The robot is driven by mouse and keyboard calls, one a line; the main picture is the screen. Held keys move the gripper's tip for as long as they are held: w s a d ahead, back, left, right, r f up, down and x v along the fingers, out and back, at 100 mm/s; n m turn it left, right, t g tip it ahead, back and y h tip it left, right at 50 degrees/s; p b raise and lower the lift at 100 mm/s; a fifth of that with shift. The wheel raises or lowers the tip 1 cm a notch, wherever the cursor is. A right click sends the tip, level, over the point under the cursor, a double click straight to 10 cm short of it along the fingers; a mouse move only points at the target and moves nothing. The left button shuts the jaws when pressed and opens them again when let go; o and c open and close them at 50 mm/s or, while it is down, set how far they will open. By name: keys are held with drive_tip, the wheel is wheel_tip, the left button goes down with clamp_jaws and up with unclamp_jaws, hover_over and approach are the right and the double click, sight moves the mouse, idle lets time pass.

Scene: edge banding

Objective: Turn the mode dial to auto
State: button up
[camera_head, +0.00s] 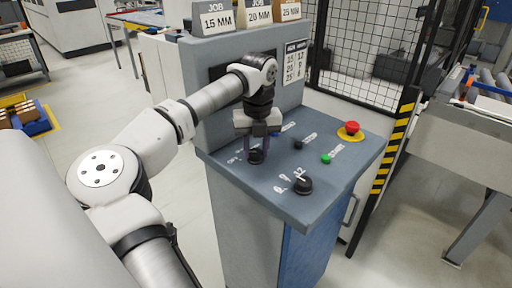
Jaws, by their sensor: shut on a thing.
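A blue-grey control panel (225,168) slopes in front of me. My gripper (257,151) points down at its left part and is shut on a black dial (256,159), apparently the mode dial. The jaws hide most of this dial, and its pointer direction cannot be told. White lettering (235,160) beside it is partly hidden and too small to read surely. A second black dial (304,187) with a white mark and white characters around it stands nearer the front edge, apart from my gripper.
A red emergency button (351,128) on a yellow base, a green button (326,159) and a small black button (298,144) sit to the right on the panel. Job cards (218,20) stand on top of the console. A mesh fence (350,65) stands behind.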

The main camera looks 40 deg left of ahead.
drive_tip(key=m+b, duration=0.1)
drive_tip(key=m, duration=0.3)
drive_tip(key=shift+m, duration=0.4)
drive_tip(key=m, duration=0.4)
drive_tip(key=shift+m, duration=0.3)
drive_tip(key=m, duration=0.4)
drive_tip(key=shift+t, duration=0.3)
drive_tip(key=shift+m, duration=2.2)
drive_tip(key=o, duration=1)
drive_tip(key=shift+r, duration=0.1)
